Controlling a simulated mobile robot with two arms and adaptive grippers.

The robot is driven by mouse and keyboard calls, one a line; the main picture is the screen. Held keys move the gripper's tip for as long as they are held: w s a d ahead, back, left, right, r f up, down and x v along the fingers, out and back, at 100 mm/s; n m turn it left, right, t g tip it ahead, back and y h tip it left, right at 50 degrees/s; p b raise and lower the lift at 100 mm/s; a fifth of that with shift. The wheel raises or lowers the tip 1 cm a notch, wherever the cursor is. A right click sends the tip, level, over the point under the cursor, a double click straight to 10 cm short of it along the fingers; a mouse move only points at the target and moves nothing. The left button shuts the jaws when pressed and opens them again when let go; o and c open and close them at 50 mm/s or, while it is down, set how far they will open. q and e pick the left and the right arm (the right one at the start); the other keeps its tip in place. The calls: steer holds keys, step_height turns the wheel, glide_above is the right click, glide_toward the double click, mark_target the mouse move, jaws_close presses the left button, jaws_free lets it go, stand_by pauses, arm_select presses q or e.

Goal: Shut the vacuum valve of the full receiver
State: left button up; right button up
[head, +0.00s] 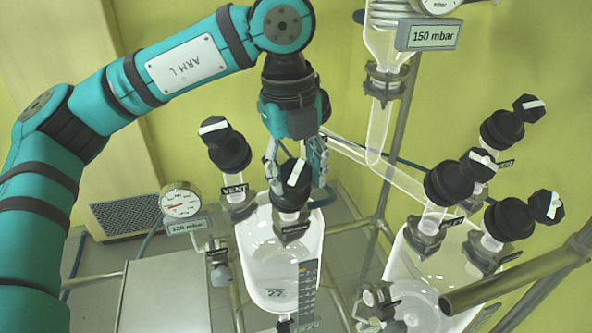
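My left gripper (297,172) points down with its two fingers on either side of a black valve knob (291,196) with a white bar. The fingers look open, with the knob between them; I cannot tell whether they touch it. This valve sits on top of the left glass receiver (252,250); its label is too small to read. A second valve (226,150), labelled VENT, stands to its left, its white bar near level. The right glass receiver (402,262) carries several similar black valves. I cannot tell the liquid levels for sure. My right gripper is not in view.
A pressure gauge (181,201) with a 150 mbar plate is left of the left receiver. A 150 mbar sign (429,35) hangs at top right by the glass column. Metal frame pipes (520,272) cross the lower right. A grey cabinet (165,292) stands at lower left.

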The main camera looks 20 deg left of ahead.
arm_select(q)
steer(key=c, duration=0.3)
steer(key=shift+c, duration=0.2)
steer(key=shift+m, duration=0.3)
